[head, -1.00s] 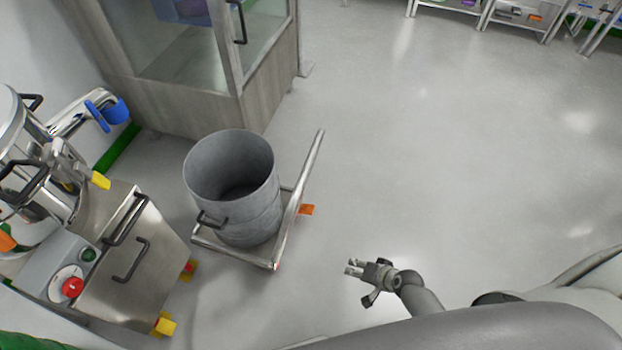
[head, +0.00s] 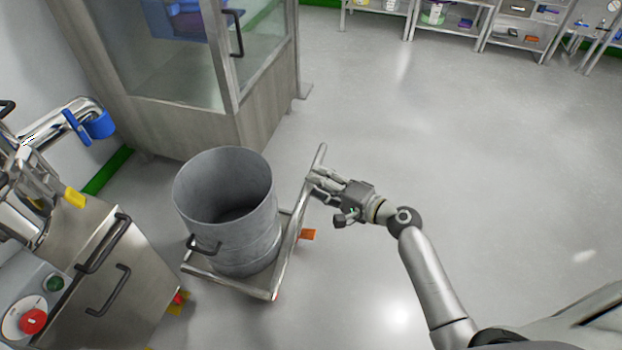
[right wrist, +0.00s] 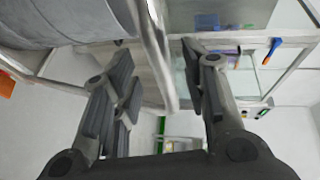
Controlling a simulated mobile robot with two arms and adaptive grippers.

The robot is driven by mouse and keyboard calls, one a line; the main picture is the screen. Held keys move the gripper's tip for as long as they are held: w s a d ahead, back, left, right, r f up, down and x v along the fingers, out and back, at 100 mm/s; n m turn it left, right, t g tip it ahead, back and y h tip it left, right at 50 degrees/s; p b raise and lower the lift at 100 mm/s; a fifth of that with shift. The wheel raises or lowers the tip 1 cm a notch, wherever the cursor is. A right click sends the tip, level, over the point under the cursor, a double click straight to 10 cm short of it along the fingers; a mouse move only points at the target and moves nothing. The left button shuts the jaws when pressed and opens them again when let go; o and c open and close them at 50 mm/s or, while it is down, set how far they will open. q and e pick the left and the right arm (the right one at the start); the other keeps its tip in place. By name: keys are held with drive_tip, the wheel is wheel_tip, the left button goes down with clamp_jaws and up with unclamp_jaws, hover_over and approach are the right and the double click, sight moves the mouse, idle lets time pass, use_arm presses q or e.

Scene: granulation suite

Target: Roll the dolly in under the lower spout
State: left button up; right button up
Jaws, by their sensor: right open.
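The dolly (head: 228,283) is a low steel frame standing on the floor, with a tall handle (head: 309,185) at its right side. A grey open drum (head: 225,215) stands upright on it. My right gripper (head: 318,181) is open at the upper part of the handle. In the right wrist view the handle bar (right wrist: 157,50) runs between the spread fingers (right wrist: 160,75), which are not closed on it. A steel pipe spout with a blue collar (head: 97,124) sticks out at the left; I cannot tell if it is the lower one. My left gripper is not in view.
A steel machine cabinet (head: 112,275) with black handles and a red button stands left of the dolly. A glazed booth (head: 215,115) stands behind it. Shelves (head: 440,20) line the far wall. The floor (head: 470,170) to the right is clear.

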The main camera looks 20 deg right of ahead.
drive_tip(key=shift+x, duration=1.75)
clamp_jaws()
